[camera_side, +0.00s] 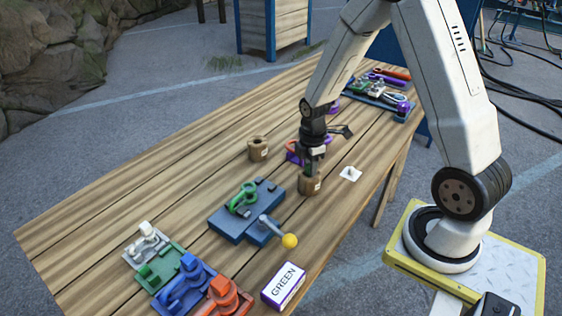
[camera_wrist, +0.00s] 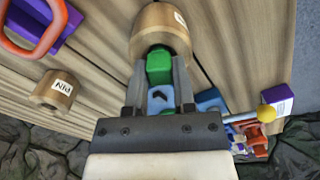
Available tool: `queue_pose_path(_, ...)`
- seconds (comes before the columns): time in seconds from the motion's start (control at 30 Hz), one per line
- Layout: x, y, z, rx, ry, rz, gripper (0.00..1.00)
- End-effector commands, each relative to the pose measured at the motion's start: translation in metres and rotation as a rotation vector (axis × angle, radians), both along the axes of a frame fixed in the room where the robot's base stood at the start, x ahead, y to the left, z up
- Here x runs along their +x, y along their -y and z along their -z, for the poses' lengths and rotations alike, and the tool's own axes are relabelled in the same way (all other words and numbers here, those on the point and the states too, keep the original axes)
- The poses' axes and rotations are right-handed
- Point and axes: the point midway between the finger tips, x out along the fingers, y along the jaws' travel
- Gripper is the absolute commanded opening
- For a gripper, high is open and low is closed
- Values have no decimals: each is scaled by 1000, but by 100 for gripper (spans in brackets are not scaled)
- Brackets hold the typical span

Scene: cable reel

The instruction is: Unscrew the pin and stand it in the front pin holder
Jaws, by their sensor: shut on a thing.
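My gripper (camera_side: 312,163) points down over a wooden pin holder (camera_side: 310,185) near the table's right edge. In the wrist view its two fingers (camera_wrist: 160,72) are shut on a green pin (camera_wrist: 159,62), whose end overlaps the top of that holder (camera_wrist: 160,25). I cannot tell how deep the pin sits in it. A second wooden pin holder (camera_side: 258,149) stands farther back on the left; in the wrist view it (camera_wrist: 55,90) carries a PIN label. A blue base (camera_side: 237,222) with a green clamp-like part (camera_side: 242,196) sits in front of the gripper.
A grey lever with a yellow ball (camera_side: 289,241) sticks out beside the blue base. Coloured fixtures (camera_side: 185,282) and a box marked GREEN (camera_side: 284,285) stand at the near end. A purple and orange item (camera_side: 294,150) is close behind my gripper. A tool tray (camera_side: 380,95) lies far back.

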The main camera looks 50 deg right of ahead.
Motion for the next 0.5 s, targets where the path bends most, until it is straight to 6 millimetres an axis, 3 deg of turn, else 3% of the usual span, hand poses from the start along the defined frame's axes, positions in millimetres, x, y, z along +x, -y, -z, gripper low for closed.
queue_pose_path(0.07, 0, 0, 1, 0, 0, 0, 0)
queue_pose_path(0.1, 0, 0, 1, 0, 1, 0, 44)
queue_pose_path(0.2, 0, 0, 1, 0, 1, 0, 73)
queue_pose_path(0.5, 0, 0, 1, 0, 0, 0, 73)
